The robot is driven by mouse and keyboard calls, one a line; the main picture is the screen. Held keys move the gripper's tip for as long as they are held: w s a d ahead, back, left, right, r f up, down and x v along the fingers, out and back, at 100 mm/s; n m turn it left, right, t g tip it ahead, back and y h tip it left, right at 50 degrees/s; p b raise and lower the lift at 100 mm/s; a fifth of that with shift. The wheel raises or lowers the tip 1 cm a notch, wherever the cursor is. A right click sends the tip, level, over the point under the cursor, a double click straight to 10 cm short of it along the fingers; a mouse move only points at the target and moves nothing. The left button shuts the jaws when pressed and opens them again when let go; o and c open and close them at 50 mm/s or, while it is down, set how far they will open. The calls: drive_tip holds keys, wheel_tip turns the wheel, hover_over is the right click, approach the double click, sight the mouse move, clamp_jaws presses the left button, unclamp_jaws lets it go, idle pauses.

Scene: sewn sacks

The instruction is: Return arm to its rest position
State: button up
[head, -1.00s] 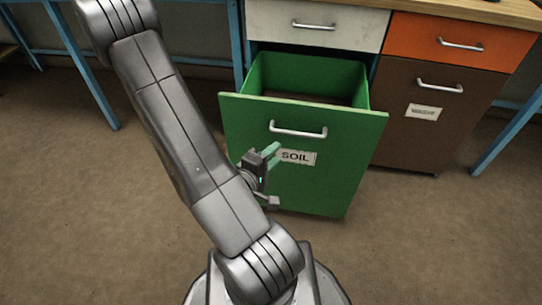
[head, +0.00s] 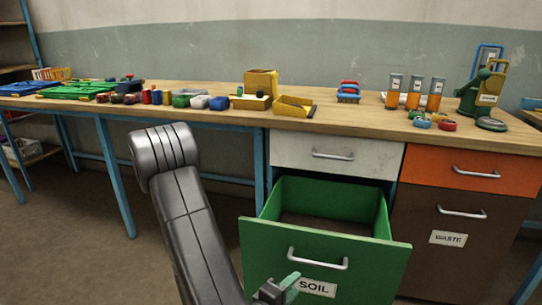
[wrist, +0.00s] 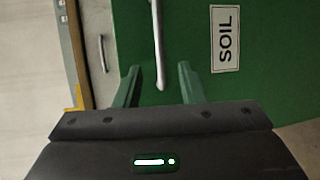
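My arm reaches down in front of the green drawer front labelled SOIL (head: 262,258). The drawer is pulled out, with dark contents at its bottom. My gripper (head: 291,279) is low in the head view, near the label, and partly cut off by the frame edge. In the wrist view, the two green fingers of my gripper (wrist: 160,72) stand apart with nothing held between them. The SOIL drawer's silver handle (wrist: 158,45) shows beyond the fingertips. I cannot tell how far the fingers are from the drawer front.
A wooden worktop (head: 225,119) runs behind, bearing blocks, yellow bins (head: 293,106), orange-filled tubes (head: 435,95) and a green device (head: 474,95). A white drawer (head: 335,155), an orange drawer (head: 470,170) and a brown WASTE front (head: 440,262) are shut. Floor at left is clear.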

sight(315, 264)
drive_tip(key=b+x, duration=0.1)
drive_tip(key=x, duration=1)
drive_tip(key=shift+w+d+b, duration=0.25)
drive_tip(key=shift+b, duration=0.1)
drive_tip(key=shift+w+d+f, duration=0.1)
drive_tip(key=shift+w+d, duration=0.05)
drive_tip(key=shift+w, duration=0.1)
